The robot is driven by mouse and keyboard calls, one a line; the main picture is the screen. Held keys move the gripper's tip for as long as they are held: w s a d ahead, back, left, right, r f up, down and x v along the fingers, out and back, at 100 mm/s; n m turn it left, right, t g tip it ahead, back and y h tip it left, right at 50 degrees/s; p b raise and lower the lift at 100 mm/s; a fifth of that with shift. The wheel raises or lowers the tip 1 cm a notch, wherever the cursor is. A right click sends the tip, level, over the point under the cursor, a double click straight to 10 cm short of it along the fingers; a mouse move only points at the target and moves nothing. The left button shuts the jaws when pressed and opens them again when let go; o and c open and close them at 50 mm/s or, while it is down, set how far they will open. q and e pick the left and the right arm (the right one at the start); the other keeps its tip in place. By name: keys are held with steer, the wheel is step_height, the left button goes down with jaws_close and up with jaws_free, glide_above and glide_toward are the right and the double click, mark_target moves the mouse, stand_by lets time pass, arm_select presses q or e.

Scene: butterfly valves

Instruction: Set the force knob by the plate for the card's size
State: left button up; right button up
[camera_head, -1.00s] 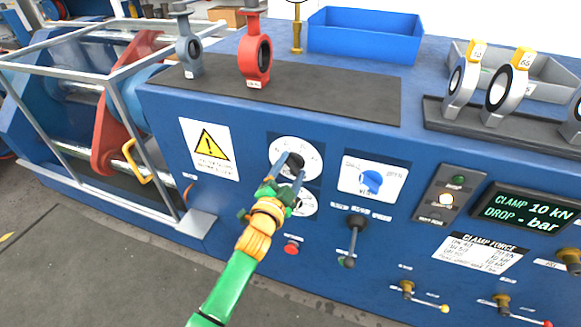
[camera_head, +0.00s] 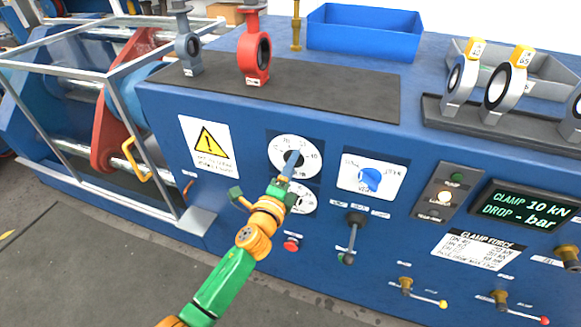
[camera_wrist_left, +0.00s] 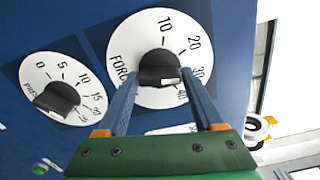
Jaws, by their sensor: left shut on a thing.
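The force knob (camera_wrist_left: 158,66) is black and sits on a white dial (camera_wrist_left: 150,28) marked 10 to 40 in the left wrist view. My left gripper (camera_wrist_left: 159,78) is shut on the knob, one blue finger on each side. In the head view the gripper (camera_head: 292,159) covers the knob on its dial (camera_head: 276,150). I cannot tell exactly where the knob points. The display (camera_head: 527,212) reads CLAMP 10 kN and DROP - bar. The CLAMP FORCE plate (camera_head: 480,249) lists sizes and forces too small to read surely.
A second dial with a black knob (camera_wrist_left: 57,99) is close beside the force dial. A blue selector (camera_head: 370,180), a black lever (camera_head: 352,237) and a red button (camera_head: 291,244) are near. A red valve (camera_head: 255,55) and a blue bin (camera_head: 364,32) stand on the bench.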

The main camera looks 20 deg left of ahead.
arm_select(q)
steer(key=shift+m, duration=1)
steer(key=shift+f, duration=0.1)
steer(key=o, duration=1.2)
steer(key=shift+o, duration=0.2)
steer(key=s, duration=0.7)
steer(key=shift+a, duration=0.1)
